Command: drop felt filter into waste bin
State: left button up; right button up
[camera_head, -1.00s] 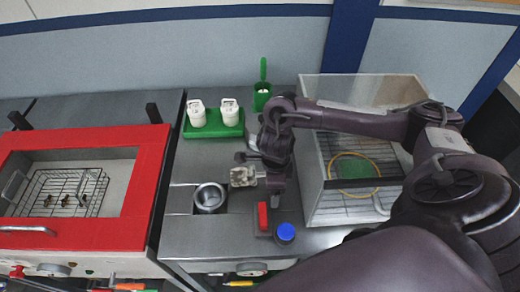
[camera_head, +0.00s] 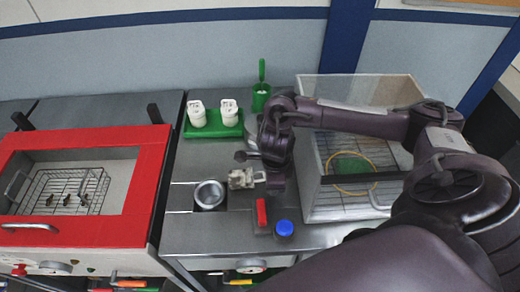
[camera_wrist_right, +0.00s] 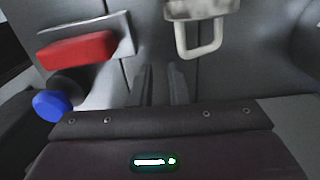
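I cannot pick out a felt filter for certain. No container is clearly marked as the waste bin. My right gripper (camera_wrist_right: 160,75) points down over the counter, its two fingers slightly apart with nothing visible between them. In the head view it is beside a pale metal housing (camera_head: 241,179), which also shows in the wrist view (camera_wrist_right: 200,10). My left gripper is out of view.
A round metal cup (camera_head: 209,194) is left of the housing. A red block (camera_head: 261,213) and a blue-capped item (camera_head: 284,228) are in front. White parts stand on a green tray (camera_head: 213,130), beside a green cup (camera_head: 261,97). A red-framed basin (camera_head: 150,190) is left.

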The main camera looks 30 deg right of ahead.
jog(key=o, duration=1.3)
jog(key=shift+o, duration=0.2)
jog(key=shift+w, duration=0.1)
